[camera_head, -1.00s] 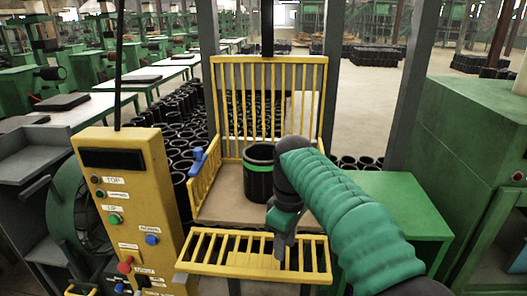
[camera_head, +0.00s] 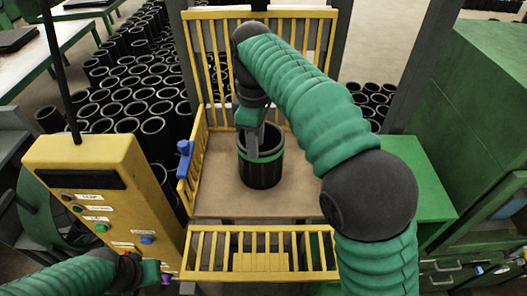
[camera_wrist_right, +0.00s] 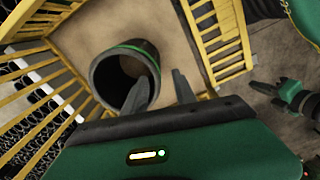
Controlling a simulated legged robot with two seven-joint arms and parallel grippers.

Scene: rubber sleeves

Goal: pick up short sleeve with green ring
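The short black sleeve with a green ring (camera_head: 262,172) stands upright on the brown platform of the yellow cage. In the right wrist view the sleeve (camera_wrist_right: 108,68) shows its open top and the green band. My right gripper (camera_head: 253,150) is over the sleeve's near rim, pointing down. In the wrist view its two fingers (camera_wrist_right: 162,88) are apart; one overlaps the sleeve's opening and the other is outside the wall. Whether they touch it I cannot tell. My left gripper (camera_head: 150,272) is low at the left by the control box; its opening is unclear.
The yellow railing (camera_head: 258,252) borders the platform (camera_head: 215,185) in front, with bars behind and at the left. A yellow control box (camera_head: 105,195) stands left. A green cabinet (camera_head: 480,120) is at the right. Many black sleeves (camera_head: 130,90) stand on the floor behind.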

